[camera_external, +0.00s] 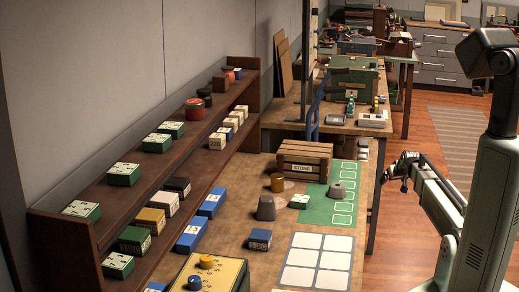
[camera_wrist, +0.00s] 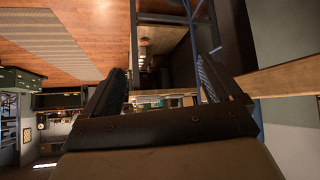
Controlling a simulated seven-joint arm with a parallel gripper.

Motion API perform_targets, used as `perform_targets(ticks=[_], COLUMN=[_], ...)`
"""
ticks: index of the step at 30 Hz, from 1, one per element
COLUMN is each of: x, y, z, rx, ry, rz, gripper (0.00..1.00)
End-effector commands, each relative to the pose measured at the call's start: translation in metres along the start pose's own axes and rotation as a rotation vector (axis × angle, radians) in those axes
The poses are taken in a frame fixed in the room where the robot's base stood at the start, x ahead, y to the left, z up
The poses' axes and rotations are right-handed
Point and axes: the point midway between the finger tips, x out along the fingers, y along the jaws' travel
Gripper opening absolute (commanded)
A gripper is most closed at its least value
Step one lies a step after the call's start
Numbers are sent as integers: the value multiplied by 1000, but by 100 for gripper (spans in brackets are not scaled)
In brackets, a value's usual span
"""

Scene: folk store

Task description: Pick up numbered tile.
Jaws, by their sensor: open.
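No tile number is legible, so I cannot tell which piece is the numbered tile. A small green block with a pale marked top (camera_external: 299,201) lies on the table beside the green mat. A blue block (camera_external: 259,239) lies nearer, left of the white-squared mat. Several similar green blocks, such as this one (camera_external: 119,174), stand on the wooden shelf (camera_external: 150,206). My gripper (camera_external: 389,176) is right of the table, apart from all these pieces. In the wrist view my gripper (camera_wrist: 160,72) has its two fingers spread with nothing between them.
A wooden crate (camera_external: 304,160) marked STONE stands at the table's back. The white-squared mat (camera_external: 318,233) and green mat (camera_external: 341,207) lie at right. A yellow-topped box (camera_external: 222,270) is in front.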

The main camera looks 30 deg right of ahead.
Motion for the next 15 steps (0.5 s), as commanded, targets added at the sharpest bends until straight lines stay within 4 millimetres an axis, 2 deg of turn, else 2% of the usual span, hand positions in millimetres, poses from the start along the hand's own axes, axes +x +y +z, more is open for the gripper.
perform_targets(ticks=[1, 5, 9, 15], x=[-9, -31, -60, -98], y=[1, -11, -49, -117], z=[-13, -35, -47, -42], rx=[6, 29, 62, 117], ry=[16, 28, 1, -83], rz=[4, 2, -15, -33], gripper=[92, 92, 92, 92])
